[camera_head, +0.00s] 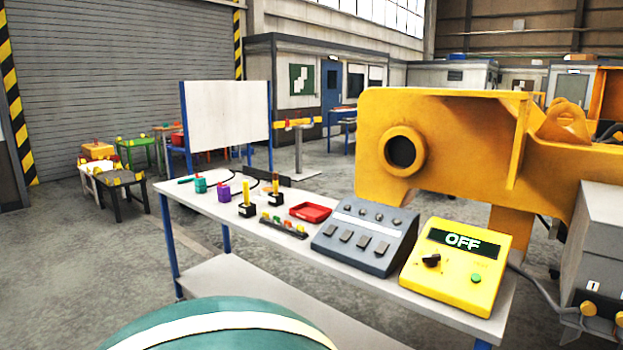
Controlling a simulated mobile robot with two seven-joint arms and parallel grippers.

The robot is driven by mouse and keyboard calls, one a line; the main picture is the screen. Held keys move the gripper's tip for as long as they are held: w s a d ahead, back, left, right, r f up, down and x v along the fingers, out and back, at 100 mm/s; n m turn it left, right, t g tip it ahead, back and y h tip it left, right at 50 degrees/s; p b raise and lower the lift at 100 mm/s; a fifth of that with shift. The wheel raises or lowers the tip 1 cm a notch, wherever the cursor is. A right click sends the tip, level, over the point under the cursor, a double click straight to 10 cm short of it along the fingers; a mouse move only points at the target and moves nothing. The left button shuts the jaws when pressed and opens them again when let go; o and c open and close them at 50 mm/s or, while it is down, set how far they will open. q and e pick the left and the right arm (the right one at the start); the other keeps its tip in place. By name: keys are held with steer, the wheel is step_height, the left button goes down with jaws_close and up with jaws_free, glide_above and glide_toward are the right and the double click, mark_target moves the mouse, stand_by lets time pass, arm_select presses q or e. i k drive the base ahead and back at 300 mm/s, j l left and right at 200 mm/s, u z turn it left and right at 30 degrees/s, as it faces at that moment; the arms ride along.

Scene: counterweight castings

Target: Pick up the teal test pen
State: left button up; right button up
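A small thin teal piece (185,181), which looks like the teal test pen, lies at the far left end of the grey workbench (255,222). It is next to a short teal block or holder (200,186); I cannot tell whether the two touch. A purple block (224,194) stands to the right of it, and thin dark leads run behind both. Neither of my grippers is in view.
On the bench are yellow-topped black pieces (247,210), a red tray (310,212), a grey sloped console (365,237) and a yellow meter reading OFF (456,263). A white board (226,116) stands behind. A large yellow casting (455,140) is beyond the bench.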

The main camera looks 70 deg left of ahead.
mark_target(183, 181)
steer(key=j+u, duration=0.1)
steer(key=u, duration=1.2)
steer(key=i+j+u, duration=0.15)
steer(key=j+u, duration=0.15)
steer(key=u, duration=0.15)
steer(key=i+j+u, duration=0.2)
steer(key=u, duration=0.25)
steer(key=i+j+u, duration=0.15)
steer(key=u, duration=0.3)
steer(key=i+u, duration=0.35)
steer(key=i, duration=0.95)
steer(key=z, duration=0.8)
steer(key=i+j+z, duration=0.1)
steer(key=j+z, duration=0.2)
steer(key=i+j+z, duration=0.1)
steer(key=j+z, duration=1.05)
steer(key=j, duration=1.1)
steer(key=k+j+z, duration=0.1)
steer(key=j, duration=0.95)
steer(key=k+j+z, duration=0.1)
steer(key=j, duration=0.45)
